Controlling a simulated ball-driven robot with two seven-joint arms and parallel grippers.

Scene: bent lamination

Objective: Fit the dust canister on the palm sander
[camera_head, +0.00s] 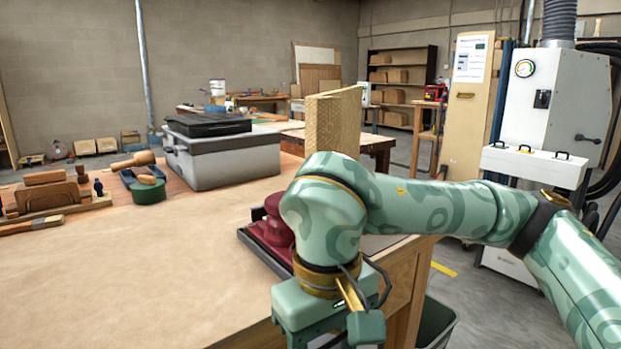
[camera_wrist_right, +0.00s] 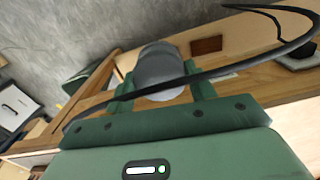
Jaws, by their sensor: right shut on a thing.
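The palm sander (camera_head: 272,228) is dark red and sits on a black tray (camera_head: 262,254) near the right edge of the bench. My right arm hides part of both in the head view. My right gripper (camera_wrist_right: 163,75) is shut on a grey rounded canister (camera_wrist_right: 158,66), held between its two green fingers in the right wrist view. In the head view the right gripper's body is at the bottom, in front of the sander; its fingertips and the canister are hidden there. The canister is apart from the sander as far as I can tell. My left gripper is not in view.
Wooden hand tools (camera_head: 45,192) and a green round item (camera_head: 147,190) lie at the left. The bench's front left is clear. A black cable (camera_wrist_right: 225,72) crosses the wrist view.

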